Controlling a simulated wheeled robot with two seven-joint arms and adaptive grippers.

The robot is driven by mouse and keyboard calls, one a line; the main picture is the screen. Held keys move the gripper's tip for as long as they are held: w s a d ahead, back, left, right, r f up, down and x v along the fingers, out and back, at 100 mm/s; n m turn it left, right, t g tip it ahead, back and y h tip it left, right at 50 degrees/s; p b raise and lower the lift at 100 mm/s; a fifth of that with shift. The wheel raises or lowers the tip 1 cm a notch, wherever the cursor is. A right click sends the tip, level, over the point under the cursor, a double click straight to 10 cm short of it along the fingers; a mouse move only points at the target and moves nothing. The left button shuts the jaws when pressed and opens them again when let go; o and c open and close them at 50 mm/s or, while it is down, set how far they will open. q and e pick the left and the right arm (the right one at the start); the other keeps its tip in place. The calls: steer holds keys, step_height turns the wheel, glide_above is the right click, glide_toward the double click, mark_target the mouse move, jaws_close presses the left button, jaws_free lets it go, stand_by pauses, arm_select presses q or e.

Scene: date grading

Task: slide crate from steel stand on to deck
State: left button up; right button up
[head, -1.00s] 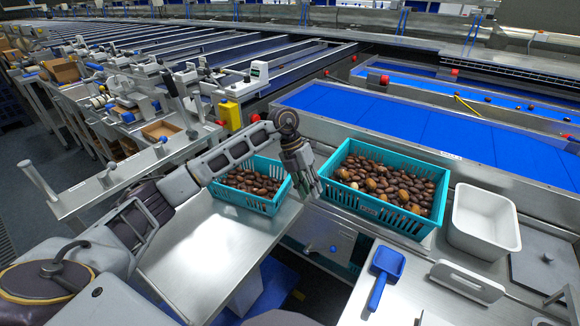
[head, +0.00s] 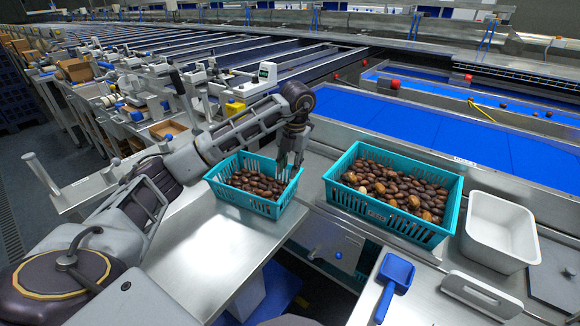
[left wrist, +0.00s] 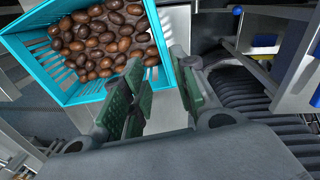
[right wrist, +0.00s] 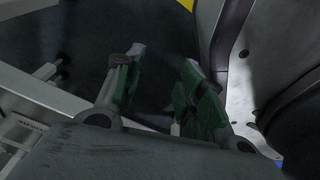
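A small turquoise crate (head: 240,200) of brown dates sits at the far end of the steel stand (head: 205,245). To its right, a larger turquoise crate (head: 388,224) of dates sits on the steel deck (head: 425,300). My left gripper (head: 291,158) is at the small crate's far right corner, fingers pointing down. In the left wrist view the left gripper's fingers (left wrist: 160,92) are apart, close to the wall of the crate (left wrist: 85,88); I cannot tell whether they touch it. My right gripper (right wrist: 155,95) is open and empty, and is outside the head view.
A white tub (head: 500,232) stands right of the larger crate. A blue scoop (head: 393,278) and a pale-handled tool (head: 482,293) lie on the deck in front. A gap separates stand and deck at the front. A blue conveyor (head: 425,135) runs behind.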

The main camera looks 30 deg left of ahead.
mark_target(286, 192)
arm_select(q)
steer(key=shift+f, duration=0.1)
steer(key=shift+a+f, duration=0.1)
steer(key=shift+f, duration=0.7)
steer(key=f, duration=0.6)
steer(key=a+f+b, duration=0.1)
steer(key=f, duration=0.2)
steer(key=shift+s+f, duration=0.1)
steer(key=shift+f, duration=0.25)
steer(key=shift+a+f, duration=0.15)
steer(key=shift+f, duration=1)
arm_select(e)
steer(key=shift+w+a+r, duration=0.2)
steer(key=shift+w+a, duration=0.4)
steer(key=shift+w, duration=0.15)
steer(key=shift+w, duration=0.2)
arm_select(q)
jaws_close()
arm_select(e)
steer(key=shift+w+r, duration=0.1)
steer(key=shift+w, duration=0.25)
